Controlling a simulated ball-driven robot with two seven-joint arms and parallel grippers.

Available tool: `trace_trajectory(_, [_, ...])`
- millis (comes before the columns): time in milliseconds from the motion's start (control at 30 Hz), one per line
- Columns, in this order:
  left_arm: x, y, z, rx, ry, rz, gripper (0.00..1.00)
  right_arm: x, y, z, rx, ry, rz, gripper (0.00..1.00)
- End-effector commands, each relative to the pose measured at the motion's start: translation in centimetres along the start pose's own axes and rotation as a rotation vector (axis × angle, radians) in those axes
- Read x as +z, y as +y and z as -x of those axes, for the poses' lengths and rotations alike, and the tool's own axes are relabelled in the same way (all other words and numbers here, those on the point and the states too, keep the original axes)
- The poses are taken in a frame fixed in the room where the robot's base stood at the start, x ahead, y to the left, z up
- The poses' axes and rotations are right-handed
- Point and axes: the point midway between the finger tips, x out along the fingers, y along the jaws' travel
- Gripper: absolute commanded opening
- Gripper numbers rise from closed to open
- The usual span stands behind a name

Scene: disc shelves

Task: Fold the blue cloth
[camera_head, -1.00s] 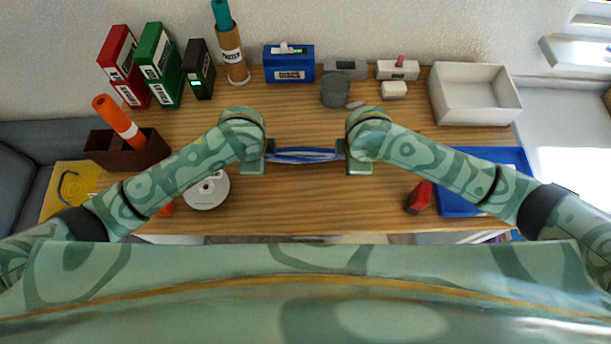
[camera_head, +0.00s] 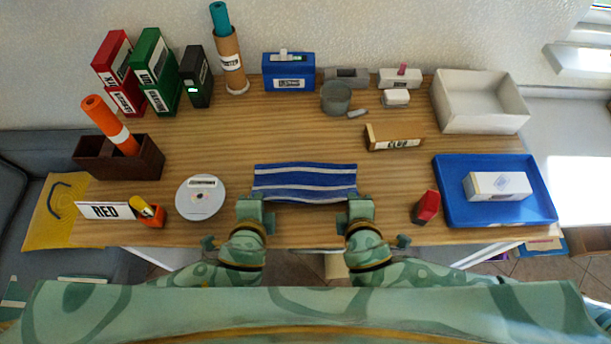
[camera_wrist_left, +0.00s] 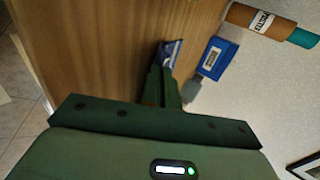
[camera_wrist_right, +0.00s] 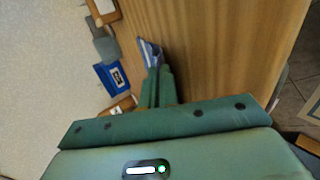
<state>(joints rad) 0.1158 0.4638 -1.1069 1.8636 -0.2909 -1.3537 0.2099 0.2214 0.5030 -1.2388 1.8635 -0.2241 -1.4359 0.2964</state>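The blue cloth (camera_head: 305,183) with white stripes lies spread out as a wide rectangle on the table's front middle. My left gripper (camera_head: 254,203) is at its near left corner and my right gripper (camera_head: 357,202) at its near right corner. In the left wrist view the fingers (camera_wrist_left: 166,76) are together, with cloth (camera_wrist_left: 172,50) at their tips. In the right wrist view the fingers (camera_wrist_right: 155,75) are also together, with cloth (camera_wrist_right: 149,50) at their tips. Both grippers look shut on the cloth. The corners themselves are hidden by the fingers.
A disc (camera_head: 201,197) lies left of the cloth, beside a RED sign (camera_head: 105,211). A red object (camera_head: 426,207) and a blue tray (camera_head: 455,210) stand to the right. A labelled block (camera_head: 379,138) is behind right. Boxes line the back; the table behind the cloth is clear.

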Motion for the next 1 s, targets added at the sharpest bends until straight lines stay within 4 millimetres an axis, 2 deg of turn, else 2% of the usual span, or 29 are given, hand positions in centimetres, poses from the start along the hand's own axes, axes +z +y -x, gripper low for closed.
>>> trace_trajectory(133, [0.0, 0.0, 0.0, 0.0, 0.0, 0.0, 0.0, 0.0, 0.0, 0.0, 0.0, 0.0, 0.0, 0.0])
trace_trajectory(200, [0.0, 0.0, 0.0, 0.0, 0.0, 0.0, 0.22, 0.0, 0.0, 0.0, -0.001, 0.0, 0.0, 0.22])
trace_trajectory(267, [0.0, -0.1, 0.0, 0.0, 0.0, 0.0, 0.38, 0.0, 0.0, 0.0, -0.001, -0.001, 0.0, 0.38])
trace_trajectory(300, [0.0, -0.1, 0.0, 0.0, 0.0, 0.0, 0.4, 0.0, 0.0, 0.0, -0.001, -0.001, 0.0, 0.4])
trace_trajectory(667, [0.0, -0.1, 0.1, 0.001, 0.0, 0.001, 0.4, 0.0, 0.1, 0.1, -0.001, 0.0, -0.001, 0.4])
trace_trajectory(767, [-0.1, -0.7, 1.1, 0.001, 0.002, 0.003, 0.4, 0.0, 0.6, 1.1, -0.003, 0.001, -0.003, 0.4])
trace_trajectory(1000, [-0.1, -2.5, 5.3, 0.003, 0.001, 0.004, 0.4, 0.0, 2.4, 5.3, -0.005, 0.001, -0.003, 0.4])
